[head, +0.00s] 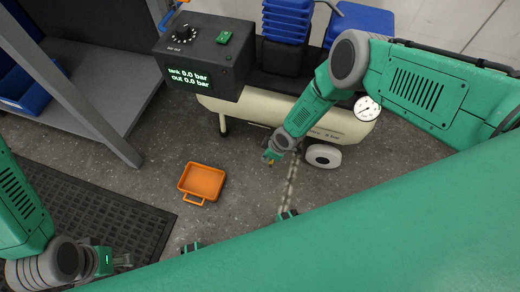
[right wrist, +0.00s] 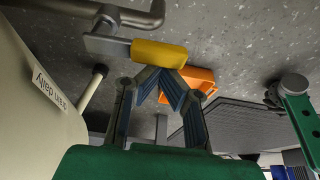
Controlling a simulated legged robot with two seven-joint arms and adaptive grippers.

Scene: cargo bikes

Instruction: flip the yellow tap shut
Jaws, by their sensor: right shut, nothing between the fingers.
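The yellow tap handle (right wrist: 158,54) shows in the right wrist view, on a grey metal lever (right wrist: 106,45) beside a bent grey pipe (right wrist: 138,17). My right gripper (right wrist: 159,82) is shut and empty, its fingertips right at the near edge of the yellow handle. I cannot tell whether they touch it. In the head view my right gripper (head: 271,157) is low in front of the cream tank (head: 240,108), and the tap is mostly hidden by it. My left gripper (head: 104,262) is at the lower left, away from the tap; its fingers are not clear.
An orange tray (head: 203,181) lies on the floor, left of my right gripper. A black box (head: 205,52) with a display reading 0.0 bar sits above the tank. A wheel (head: 323,156) and gauge (head: 367,108) are at right. A black mat (head: 95,212) lies at lower left.

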